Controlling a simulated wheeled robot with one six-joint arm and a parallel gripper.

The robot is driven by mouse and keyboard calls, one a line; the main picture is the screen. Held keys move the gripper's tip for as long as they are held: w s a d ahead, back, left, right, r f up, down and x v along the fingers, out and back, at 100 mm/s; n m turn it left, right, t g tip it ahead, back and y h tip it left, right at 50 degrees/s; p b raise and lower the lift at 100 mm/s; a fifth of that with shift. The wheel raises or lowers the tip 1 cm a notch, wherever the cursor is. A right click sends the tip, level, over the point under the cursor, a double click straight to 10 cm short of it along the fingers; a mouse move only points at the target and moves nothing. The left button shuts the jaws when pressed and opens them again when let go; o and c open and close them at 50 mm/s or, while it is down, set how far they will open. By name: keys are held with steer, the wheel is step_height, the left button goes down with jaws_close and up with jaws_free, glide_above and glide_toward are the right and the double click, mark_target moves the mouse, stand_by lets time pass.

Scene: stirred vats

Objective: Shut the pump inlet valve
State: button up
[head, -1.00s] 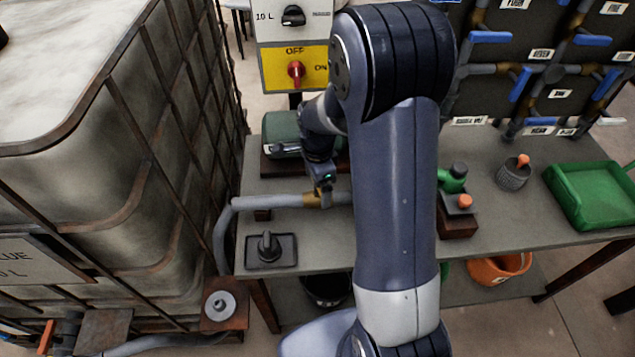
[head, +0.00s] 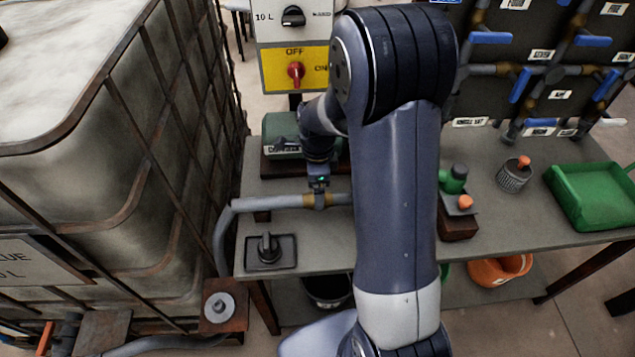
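A grey pipe (head: 268,203) runs along the bench to a brass valve body (head: 318,201), which I take to be the pump inlet valve. The valve's handle cannot be made out; my gripper covers that spot. My gripper (head: 318,186) is right at the valve body, just above it in the picture. Its fingers are too small and hidden to tell whether they are open or shut, or whether they touch anything. The green pump (head: 281,130) stands behind on a dark base, partly hidden by my arm.
A large caged tank (head: 120,150) fills the left. A black switch plate (head: 270,252) lies on the bench (head: 400,258) in front of the pipe. A control box (head: 294,68) with a red knob stands behind. Right are a green tray (head: 595,195), a knurled cap (head: 514,176) and wall pipes with blue handles.

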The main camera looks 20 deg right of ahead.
steer(key=o, duration=0.7)
steer(key=shift+r, duration=0.1)
step_height(320, 180, up, 11)
steer(key=shift+f, duration=0.15)
step_height(320, 180, down, 11)
steer(key=shift+f, duration=0.1)
stand_by(0.5)
steer(key=shift+r, duration=0.25)
